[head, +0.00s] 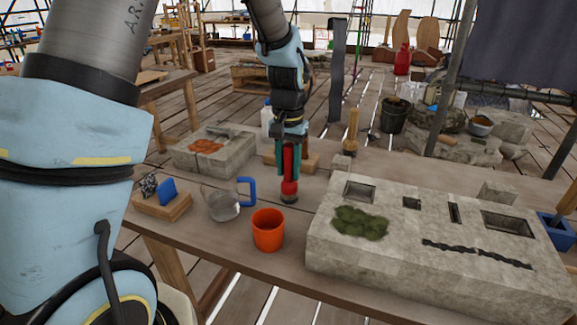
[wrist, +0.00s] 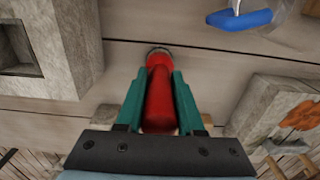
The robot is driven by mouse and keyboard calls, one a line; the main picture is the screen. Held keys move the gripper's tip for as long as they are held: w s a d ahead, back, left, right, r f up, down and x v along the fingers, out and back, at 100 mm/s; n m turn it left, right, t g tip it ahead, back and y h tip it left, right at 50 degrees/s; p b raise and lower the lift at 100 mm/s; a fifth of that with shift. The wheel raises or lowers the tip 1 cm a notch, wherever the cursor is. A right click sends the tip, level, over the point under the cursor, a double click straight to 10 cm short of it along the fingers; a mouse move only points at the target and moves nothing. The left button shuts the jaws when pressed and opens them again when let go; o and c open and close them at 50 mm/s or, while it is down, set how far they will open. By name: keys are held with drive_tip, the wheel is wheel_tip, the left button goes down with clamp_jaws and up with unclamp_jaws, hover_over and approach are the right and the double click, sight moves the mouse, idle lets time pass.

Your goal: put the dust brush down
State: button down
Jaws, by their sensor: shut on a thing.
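The dust brush (head: 289,187) has a red body and a short dark end pointing down. It stands upright in my gripper (head: 291,172), whose green fingers are shut on its sides. In the head view its lower end is at or just above the wooden table (head: 203,233), behind the orange cup; I cannot tell whether it touches. In the wrist view the red brush (wrist: 160,98) lies between both fingers of my gripper (wrist: 159,80), its dark end showing past the fingertips. The upper part of the brush is partly hidden by the fingers.
An orange cup (head: 268,232) and a clear jug (head: 222,204) with a blue handle stand nearby. A large carved stone block (head: 395,262) is to the right. A block with an orange patch (head: 237,158) is behind left. A wooden holder (head: 163,205) sits at the left.

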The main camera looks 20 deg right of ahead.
drive_tip(key=shift+f, duration=0.2)
drive_tip(key=c, duration=0.5)
unclamp_jaws()
drive_tip(key=shift+r, duration=0.1)
wheel_tip(320, 180, up, 12)
drive_tip(key=shift+r+b, duration=0.15)
drive_tip(key=shift+b, duration=0.65)
drive_tip(key=s+a+f+n, duration=0.1)
drive_tip(key=a+f+n, duration=0.1)
drive_tip(key=a, duration=0.8)
drive_tip(key=s+a+f+n+t, duration=0.1)
drive_tip(key=a+f+n, duration=0.2)
drive_tip(key=a, duration=0.7)
drive_tip(key=s+a+f+n, duration=0.1)
drive_tip(key=a+f, duration=0.3)
drive_tip(key=a, duration=0.6)
drive_tip(key=shift+s+n+t, duration=0.3)
drive_tip(key=shift+s+n, duration=0.05)
drive_tip(key=shift+n, duration=0.35)
